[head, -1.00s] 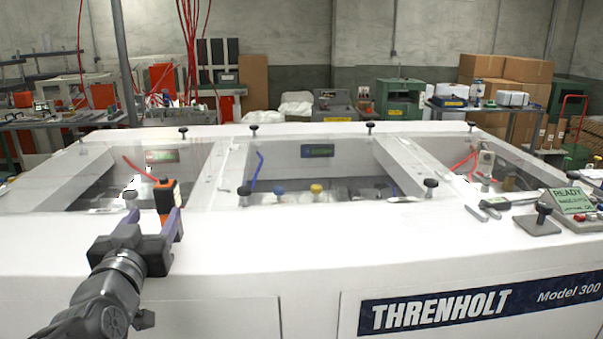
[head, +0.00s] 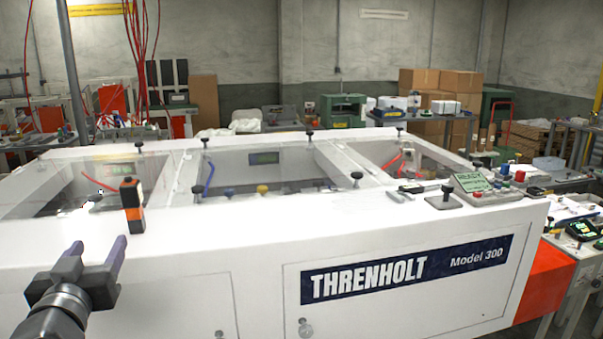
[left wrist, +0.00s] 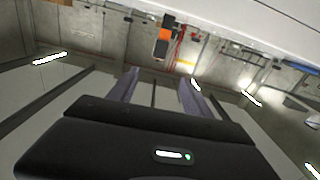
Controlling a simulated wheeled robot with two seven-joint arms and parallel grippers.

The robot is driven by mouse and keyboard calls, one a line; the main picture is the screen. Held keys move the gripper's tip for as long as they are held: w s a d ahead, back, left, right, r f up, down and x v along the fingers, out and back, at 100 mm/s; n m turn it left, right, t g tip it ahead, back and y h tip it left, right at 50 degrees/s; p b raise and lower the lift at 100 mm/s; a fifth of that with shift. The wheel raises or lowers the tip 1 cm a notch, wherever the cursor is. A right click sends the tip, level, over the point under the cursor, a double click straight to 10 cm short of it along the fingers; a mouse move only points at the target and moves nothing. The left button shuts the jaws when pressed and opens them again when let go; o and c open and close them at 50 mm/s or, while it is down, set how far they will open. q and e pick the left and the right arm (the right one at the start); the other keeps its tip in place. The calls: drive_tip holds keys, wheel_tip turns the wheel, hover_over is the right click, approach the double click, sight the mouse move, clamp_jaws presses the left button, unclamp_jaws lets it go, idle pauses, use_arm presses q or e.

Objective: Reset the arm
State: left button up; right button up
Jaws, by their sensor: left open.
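My left gripper (head: 97,255) is in the lower left of the head view, in front of the white machine (head: 240,265). Its two purple-grey fingers are apart with nothing between them. They also show in the left wrist view (left wrist: 158,88), open and empty. An orange and black device (head: 132,206) stands upright on the machine's front top edge, just beyond the fingers and clear of them. It also shows in the left wrist view (left wrist: 163,35), past the fingertips. My right gripper is not in view.
The machine's top has windowed bays with black knobs (head: 356,177). A side bench with devices (head: 580,230) is at the right. Cardboard boxes (head: 418,80) are stacked at the back. The space above the machine is clear.

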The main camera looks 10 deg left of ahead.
use_arm(q)
drive_tip(key=w+d+f+g+h, duration=0.2)
drive_tip(key=w+d+f, duration=0.1)
drive_tip(key=f, duration=0.6)
drive_tip(key=w+d+f+g+h, duration=0.15)
drive_tip(key=w+f, duration=0.25)
drive_tip(key=f, duration=0.5)
drive_tip(key=s+d+f+g+h, duration=0.15)
drive_tip(key=d+f, duration=0.25)
drive_tip(key=f, duration=0.5)
drive_tip(key=d+f+g+h, duration=0.1)
drive_tip(key=d+f+g, duration=0.1)
drive_tip(key=d+f, duration=0.45)
drive_tip(key=s+d+f+g+h, duration=0.15)
drive_tip(key=s+d+f, duration=0.25)
drive_tip(key=f, duration=0.5)
drive_tip(key=s+d+f+g+h, duration=0.1)
drive_tip(key=s+d+f+g, duration=0.3)
drive_tip(key=f, duration=0.4)
drive_tip(key=s+d+f+m+g, duration=0.1)
drive_tip(key=s+d+f, duration=0.3)
drive_tip(key=s, duration=0.4)
drive_tip(key=s+d+f+m+g+h, duration=0.1)
drive_tip(key=s+d+f+g, duration=0.2)
drive_tip(key=s+f, duration=0.3)
drive_tip(key=shift+s+d+f, duration=0.2)
drive_tip(key=shift+s+d, duration=0.5)
drive_tip(key=shift+s, duration=0.15)
drive_tip(key=shift+h, duration=0.25)
